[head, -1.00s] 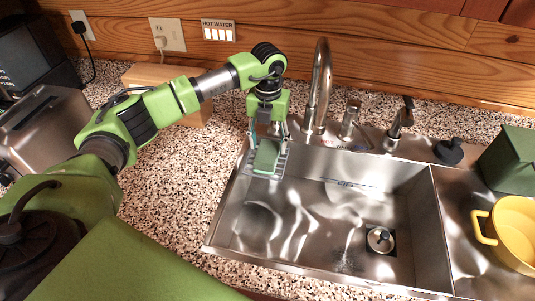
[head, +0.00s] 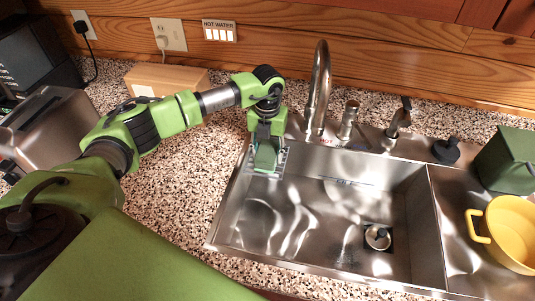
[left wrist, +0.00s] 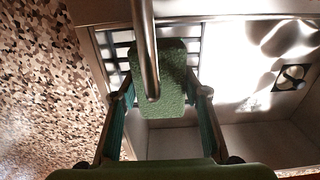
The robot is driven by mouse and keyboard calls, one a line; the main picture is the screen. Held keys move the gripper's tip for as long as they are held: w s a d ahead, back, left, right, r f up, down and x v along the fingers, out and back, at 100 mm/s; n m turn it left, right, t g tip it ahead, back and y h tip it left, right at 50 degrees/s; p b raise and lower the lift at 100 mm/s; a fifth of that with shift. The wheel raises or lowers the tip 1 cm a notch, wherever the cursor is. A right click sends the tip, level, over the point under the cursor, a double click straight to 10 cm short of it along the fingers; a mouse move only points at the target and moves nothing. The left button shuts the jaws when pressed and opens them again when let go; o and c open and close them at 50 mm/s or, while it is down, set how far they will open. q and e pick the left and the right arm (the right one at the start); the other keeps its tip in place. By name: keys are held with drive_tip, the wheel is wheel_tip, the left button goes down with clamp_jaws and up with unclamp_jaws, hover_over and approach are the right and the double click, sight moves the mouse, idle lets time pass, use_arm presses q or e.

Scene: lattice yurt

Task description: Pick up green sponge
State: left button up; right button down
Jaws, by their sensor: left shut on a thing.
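The green sponge (head: 265,157) lies on a small wire rack (head: 281,166) at the sink's back left corner. In the left wrist view the sponge (left wrist: 160,85) is a textured green block, with the rack's dark bars (left wrist: 118,48) beside it. My left gripper (head: 266,150) reaches down over the sponge and is shut on it, one finger on each side; the fingers (left wrist: 163,93) also show in the left wrist view. The faucet spout crosses in front of part of the sponge there. My right gripper is out of view.
The metal faucet (head: 319,90) stands close to the right of my left gripper. The steel sink basin (head: 330,225) is open, with a drain strainer (head: 378,237). A yellow pot (head: 510,235) and green box (head: 508,160) stand at right. A toaster (head: 45,130) is at left.

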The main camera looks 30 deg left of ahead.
sight(267, 152)
use_arm(q)
drive_tip(key=shift+r, duration=0.1)
drive_tip(key=shift+r+b, duration=0.45)
drive_tip(key=shift+r, duration=0.1)
drive_tip(key=shift+s+r+b, duration=0.25)
drive_tip(key=shift+r+b, duration=0.4)
drive_tip(key=shift+r, duration=0.4)
drive_tip(key=s+d+b, duration=0.2)
drive_tip(key=s, duration=0.6)
drive_tip(key=s+d+b, duration=0.2)
drive_tip(key=s, duration=0.7)
drive_tip(key=shift+d, duration=0.3)
drive_tip(key=shift+r, duration=0.1)
